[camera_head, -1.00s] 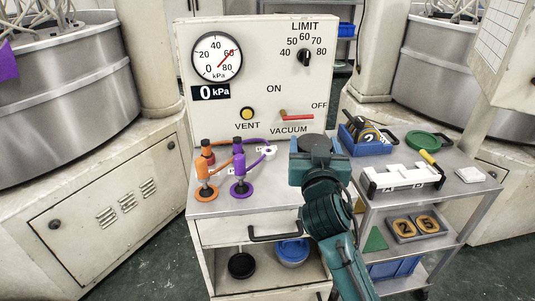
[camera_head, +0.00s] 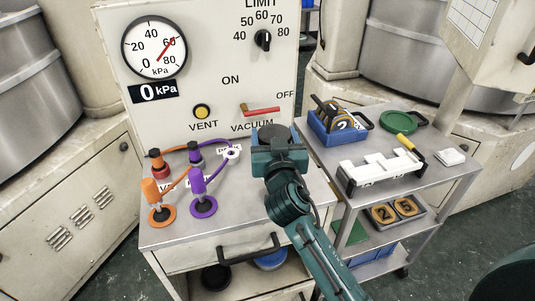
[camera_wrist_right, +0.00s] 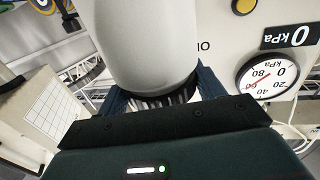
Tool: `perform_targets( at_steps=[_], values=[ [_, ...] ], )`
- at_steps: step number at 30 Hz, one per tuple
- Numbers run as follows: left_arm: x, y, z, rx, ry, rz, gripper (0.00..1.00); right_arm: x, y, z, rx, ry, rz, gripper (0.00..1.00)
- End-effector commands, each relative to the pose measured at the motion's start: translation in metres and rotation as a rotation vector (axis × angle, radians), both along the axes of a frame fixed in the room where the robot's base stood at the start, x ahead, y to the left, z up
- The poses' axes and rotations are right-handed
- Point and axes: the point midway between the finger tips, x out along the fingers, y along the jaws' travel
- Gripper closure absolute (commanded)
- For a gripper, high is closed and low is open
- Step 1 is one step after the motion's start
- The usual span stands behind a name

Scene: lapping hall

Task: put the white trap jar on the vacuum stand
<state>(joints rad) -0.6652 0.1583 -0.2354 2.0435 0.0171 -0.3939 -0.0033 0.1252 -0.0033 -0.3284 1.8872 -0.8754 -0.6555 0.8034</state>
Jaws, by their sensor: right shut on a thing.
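The vacuum stand is a cream cabinet (camera_head: 215,95) with a gauge, a limit knob, a vent button and a red-handled vacuum lever. Its grey top (camera_head: 225,210) carries an orange suction cup (camera_head: 155,197) and a purple suction cup (camera_head: 200,190) with hoses. A white ring-like fitting (camera_head: 233,154) sits at a hose end. My right gripper (camera_head: 280,145) is over the right part of this top. In the wrist view it is shut on the white trap jar (camera_wrist_right: 147,45), around its dark ribbed end (camera_wrist_right: 165,99). My left gripper is not in view.
A grey cart stands at the right with a blue bin (camera_head: 337,128), a white stepped rack (camera_head: 380,170), a green round lid (camera_head: 402,121) and a white block (camera_head: 449,156). Large metal drums stand behind on both sides.

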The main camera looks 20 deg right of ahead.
Motion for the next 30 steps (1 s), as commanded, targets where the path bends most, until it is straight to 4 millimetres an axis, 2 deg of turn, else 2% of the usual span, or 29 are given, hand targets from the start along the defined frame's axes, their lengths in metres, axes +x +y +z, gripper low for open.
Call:
perform_targets(
  at_steps=[9, 22, 23, 30],
  values=[
    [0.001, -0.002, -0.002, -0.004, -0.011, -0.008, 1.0, 0.0, 0.0, -0.038, -0.001, -0.001, 0.001, 0.73],
    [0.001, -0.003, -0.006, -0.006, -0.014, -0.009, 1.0, 0.0, 0.0, -0.046, 0.001, -0.003, 0.001, 0.73],
    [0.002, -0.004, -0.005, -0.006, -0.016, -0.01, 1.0, 0.0, 0.0, -0.047, 0.0, -0.002, 0.0, 0.31],
    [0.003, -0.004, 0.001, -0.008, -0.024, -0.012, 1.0, 0.0, 0.0, -0.045, 0.0, -0.001, 0.001, 0.12]
  ],
)
